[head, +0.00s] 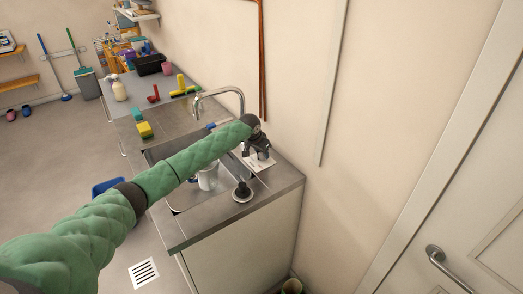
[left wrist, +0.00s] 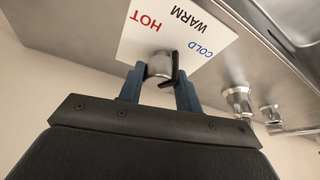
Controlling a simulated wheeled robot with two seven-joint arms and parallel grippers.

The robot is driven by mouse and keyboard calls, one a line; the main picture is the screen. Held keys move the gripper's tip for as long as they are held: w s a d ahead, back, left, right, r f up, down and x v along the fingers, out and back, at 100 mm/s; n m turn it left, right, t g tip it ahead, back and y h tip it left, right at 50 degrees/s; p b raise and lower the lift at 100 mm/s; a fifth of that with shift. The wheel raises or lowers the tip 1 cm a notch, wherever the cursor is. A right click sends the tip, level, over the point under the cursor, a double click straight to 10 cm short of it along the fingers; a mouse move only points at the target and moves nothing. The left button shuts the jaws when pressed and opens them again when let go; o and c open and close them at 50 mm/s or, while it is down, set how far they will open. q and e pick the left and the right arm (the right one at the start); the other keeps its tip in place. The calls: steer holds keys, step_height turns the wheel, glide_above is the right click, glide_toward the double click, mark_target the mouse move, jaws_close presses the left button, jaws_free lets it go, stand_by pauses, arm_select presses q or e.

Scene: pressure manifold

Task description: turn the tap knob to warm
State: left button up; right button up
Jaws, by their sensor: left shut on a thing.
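The tap knob (left wrist: 160,66) is a round metal knob with a black pointer, in front of a white card (left wrist: 135,45) printed HOT, WARM and COLD. The black pointer points up and slightly right in the left wrist view, on the side of WARM and COLD; its exact mark is unclear. My left gripper (left wrist: 160,88) has its two blue fingers on either side of the knob and is shut on it. In the head view my left gripper (head: 258,148) is at the counter by the wall, above the card (head: 258,164), and hides the knob. My right gripper is not in view.
A curved metal faucet (head: 220,92) rises behind the sink (head: 165,152). A white cup (head: 208,178) is by the sink, partly behind my arm. A dark round fitting (head: 242,192) is on the counter. Sponges and brushes lie farther left.

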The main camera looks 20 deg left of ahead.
arm_select(q)
steer(key=n+y+p, duration=0.1)
steer(key=n, duration=0.1)
steer(key=n+y+p, duration=0.1)
steer(key=n, duration=0.2)
steer(key=shift+d+r+t, duration=0.1)
steer(key=shift+r+t, duration=0.05)
steer(key=shift+t, duration=0.15)
steer(key=shift+n, duration=0.3)
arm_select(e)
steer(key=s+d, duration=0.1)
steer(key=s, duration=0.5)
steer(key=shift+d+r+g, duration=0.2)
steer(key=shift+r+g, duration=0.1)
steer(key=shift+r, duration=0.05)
arm_select(q)
steer(key=shift+p, duration=0.3)
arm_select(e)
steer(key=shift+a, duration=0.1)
arm_select(q)
steer(key=o, duration=0.9)
steer(key=shift+c, duration=0.2)
steer(key=shift+o, duration=0.7)
